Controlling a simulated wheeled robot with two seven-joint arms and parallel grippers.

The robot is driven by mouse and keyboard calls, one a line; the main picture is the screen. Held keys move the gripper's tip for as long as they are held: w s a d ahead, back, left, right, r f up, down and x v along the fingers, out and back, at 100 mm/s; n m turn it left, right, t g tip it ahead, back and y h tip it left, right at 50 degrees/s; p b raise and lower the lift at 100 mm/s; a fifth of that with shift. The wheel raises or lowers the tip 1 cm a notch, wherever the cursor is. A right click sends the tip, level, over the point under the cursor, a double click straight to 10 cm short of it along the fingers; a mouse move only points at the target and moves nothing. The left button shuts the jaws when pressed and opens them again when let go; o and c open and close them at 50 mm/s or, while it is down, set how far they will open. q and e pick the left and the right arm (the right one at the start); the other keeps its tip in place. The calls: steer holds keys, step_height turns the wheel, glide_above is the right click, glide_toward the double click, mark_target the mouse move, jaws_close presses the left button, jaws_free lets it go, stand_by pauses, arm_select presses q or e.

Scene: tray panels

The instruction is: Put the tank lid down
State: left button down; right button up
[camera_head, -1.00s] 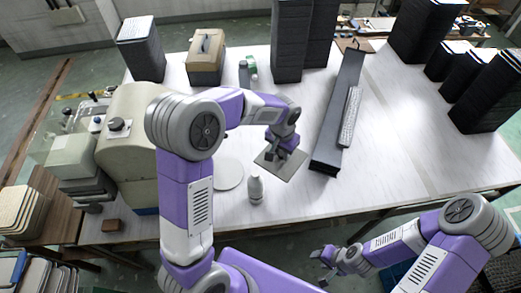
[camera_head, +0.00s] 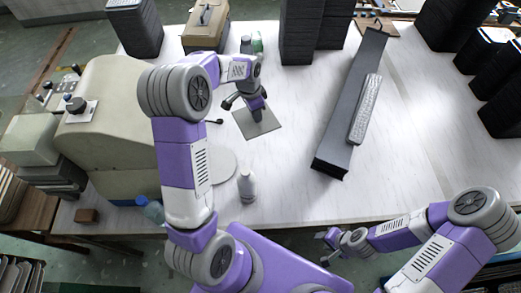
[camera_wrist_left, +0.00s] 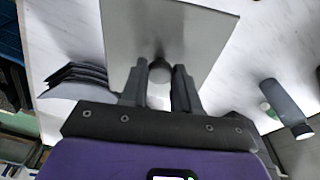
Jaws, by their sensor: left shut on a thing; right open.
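The tank lid is a flat grey square plate (camera_head: 257,124) with a dark round knob on top. My left gripper (camera_head: 255,105) is shut on the knob, over the white table's middle left. In the left wrist view the lid (camera_wrist_left: 195,30) spreads out beyond the fingers, and the knob (camera_wrist_left: 160,70) sits between the fingertips (camera_wrist_left: 160,88). Whether the lid touches the table or hangs just above it, I cannot tell. My right gripper (camera_head: 333,238) is open and empty at the table's front edge.
A cream machine (camera_head: 110,125) stands at the left. A white round disc (camera_head: 222,168) and a grey-white bottle (camera_head: 247,187) are in front of the lid. A long dark tray (camera_head: 345,105) lies to its right. Black stacks (camera_head: 300,35) and a tan box (camera_head: 205,28) stand behind.

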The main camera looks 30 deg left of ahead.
arm_select(q)
steer(key=f+b, duration=0.2)
steer(key=f, duration=0.4)
steer(key=f+b, duration=0.2)
steer(key=f, duration=0.5)
steer(key=w+f+b, duration=0.1)
steer(key=f+b, duration=0.1)
steer(key=f, duration=0.5)
steer(key=shift+f, duration=0.15)
arm_select(e)
step_height(320, 180, down, 8)
steer(key=w, duration=0.1)
arm_select(q)
steer(key=shift+f, duration=0.1)
steer(key=c, duration=0.8)
jaws_free()
arm_select(e)
steer(key=shift+f, duration=0.15)
